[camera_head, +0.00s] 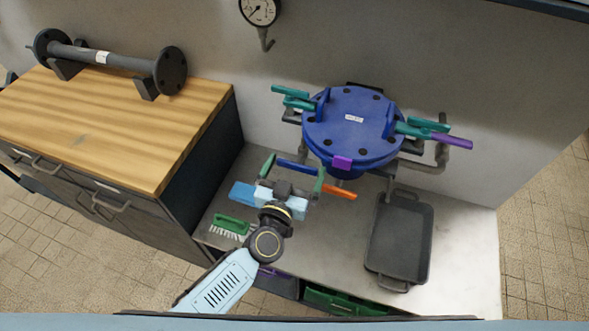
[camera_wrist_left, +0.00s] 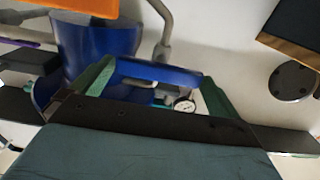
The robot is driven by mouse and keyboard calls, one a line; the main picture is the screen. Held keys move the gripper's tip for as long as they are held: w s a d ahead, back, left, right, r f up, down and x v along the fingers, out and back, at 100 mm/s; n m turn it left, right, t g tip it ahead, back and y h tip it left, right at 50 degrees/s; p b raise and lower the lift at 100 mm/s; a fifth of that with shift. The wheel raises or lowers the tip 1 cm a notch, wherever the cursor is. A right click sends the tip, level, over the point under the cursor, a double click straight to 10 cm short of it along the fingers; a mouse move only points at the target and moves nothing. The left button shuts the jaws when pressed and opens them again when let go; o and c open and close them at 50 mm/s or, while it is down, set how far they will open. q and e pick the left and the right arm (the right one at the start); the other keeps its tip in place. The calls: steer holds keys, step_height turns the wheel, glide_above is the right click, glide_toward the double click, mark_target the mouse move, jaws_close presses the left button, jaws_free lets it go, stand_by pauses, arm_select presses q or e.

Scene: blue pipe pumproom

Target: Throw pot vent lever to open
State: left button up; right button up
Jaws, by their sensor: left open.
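The blue pot (camera_head: 350,128) is against the wall with its round lid on, teal clamps at its sides and a purple tab in front. A blue lever bar (camera_head: 297,166) and an orange handle (camera_head: 340,192) show low at its front left. A purple-ended handle (camera_head: 452,140) sticks out at its right. Which of these is the vent lever I cannot tell. My left gripper (camera_head: 295,168) is open, its green fingers at either end of the blue bar. In the left wrist view, the blue bar (camera_wrist_left: 160,73) spans the finger gap; contact is unclear.
A green brush (camera_head: 231,224) lies on the metal counter, left of my left arm. A black tray (camera_head: 399,240) lies right of it. A wooden-topped cabinet (camera_head: 110,115) carries a flanged pipe (camera_head: 110,58). A gauge (camera_head: 259,10) hangs on the wall.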

arm_select(q)
steer(key=c, duration=0.7)
steer(key=n, duration=0.3)
steer(key=shift+n, duration=0.4)
steer(key=n, duration=0.3)
steer(key=shift+a+n, duration=0.15)
steer(key=shift+n, duration=0.15)
steer(key=n, duration=0.2)
steer(key=n+b, duration=0.1)
steer(key=n, duration=0.2)
steer(key=shift+w+f+n, duration=0.1)
steer(key=shift+f+n, duration=0.1)
steer(key=shift+n, duration=0.1)
steer(key=n+b, duration=0.1)
steer(key=n, duration=0.4)
steer(key=shift+a+f+b, duration=0.1)
steer(key=shift+b, duration=0.25)
